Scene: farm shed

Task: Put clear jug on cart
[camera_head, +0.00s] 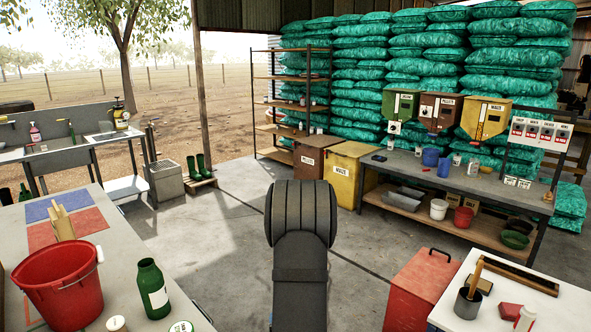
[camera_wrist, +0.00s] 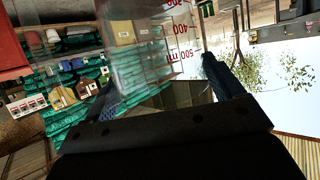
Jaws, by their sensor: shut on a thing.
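The clear jug (camera_wrist: 150,45) shows in the wrist view, see-through with red measuring marks reading 300, 400 and 500 ml. My gripper (camera_wrist: 162,74) is shut on the jug, with one blue-grey finger on each side of it. The wrist picture is turned over, with the sky below the shed floor side. In the head view my dark arm stands in the middle and hides my gripper and the jug. I cannot tell which thing in these views is the cart.
A grey table at left holds a red bucket (camera_head: 62,288) and a green bottle (camera_head: 152,287). A red box (camera_head: 423,285) stands by a white-topped table (camera_head: 570,305) at lower right. A long workbench (camera_head: 465,180) is at back right. Open concrete floor lies around my arm.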

